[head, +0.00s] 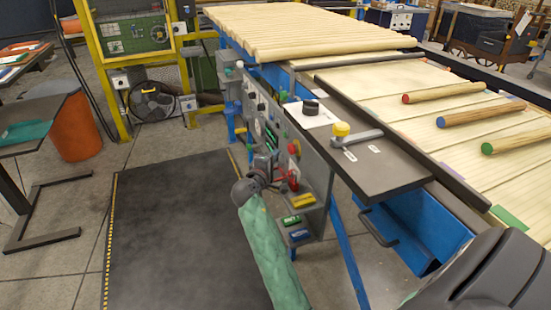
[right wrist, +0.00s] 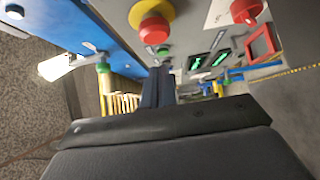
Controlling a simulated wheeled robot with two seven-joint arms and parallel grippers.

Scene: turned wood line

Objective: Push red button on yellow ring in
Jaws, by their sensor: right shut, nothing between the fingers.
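The red button on its yellow ring (right wrist: 152,20) shows at the top of the right wrist view, on a grey panel. The red cap stands out from the ring. My right gripper (right wrist: 159,72) is shut and empty. Its dark fingertips are just below the button in that view and look apart from it. In the head view my right gripper (head: 266,167) is close to the front of the grey control panel (head: 318,172). My left gripper is not in view.
A second red knob (right wrist: 245,10), green displays (right wrist: 210,60) and a red square frame (right wrist: 263,44) share the panel. The dark floor mat (head: 165,225) to the left is clear.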

